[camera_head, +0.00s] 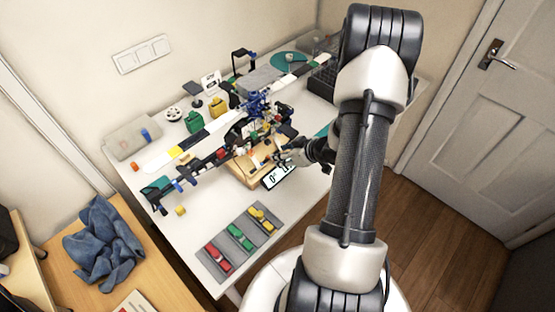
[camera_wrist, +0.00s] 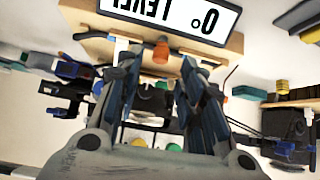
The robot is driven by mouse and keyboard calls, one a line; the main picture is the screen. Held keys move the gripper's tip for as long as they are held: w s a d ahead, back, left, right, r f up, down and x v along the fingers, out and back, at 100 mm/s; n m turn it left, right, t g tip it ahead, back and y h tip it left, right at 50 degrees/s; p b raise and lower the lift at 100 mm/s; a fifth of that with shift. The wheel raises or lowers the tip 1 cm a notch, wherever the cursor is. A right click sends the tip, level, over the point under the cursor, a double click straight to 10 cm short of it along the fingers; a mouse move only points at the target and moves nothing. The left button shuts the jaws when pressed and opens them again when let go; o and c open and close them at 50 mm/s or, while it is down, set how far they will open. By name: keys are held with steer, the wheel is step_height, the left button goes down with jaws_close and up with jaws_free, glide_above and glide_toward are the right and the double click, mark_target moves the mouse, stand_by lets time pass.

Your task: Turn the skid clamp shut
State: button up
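An orange knob (camera_wrist: 161,51), which looks like the clamp's handle, stands at the edge of a light wooden block (camera_wrist: 100,46) in the wrist view. My gripper (camera_wrist: 160,66) is open, with its two dark fingers apart on either side of the knob and a gap showing at each side. In the head view my gripper (camera_head: 285,156) is at the right side of the wooden block (camera_head: 245,171), under a model helicopter (camera_head: 258,103). The clamp's jaw and the skid cannot be made out clearly there.
A "0° LEVEL" display (camera_head: 273,180) is on the block's front, close to my gripper. A long dark tail boom (camera_head: 193,171) reaches left. Grey trays (camera_head: 218,258) with red, green and yellow parts lie at the table's front. The white table between trays and block is mostly clear.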

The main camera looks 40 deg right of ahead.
steer(key=shift+b+x, duration=0.5)
steer(key=shift+x, duration=1.45)
steer(key=shift+c, duration=0.3)
jaws_close()
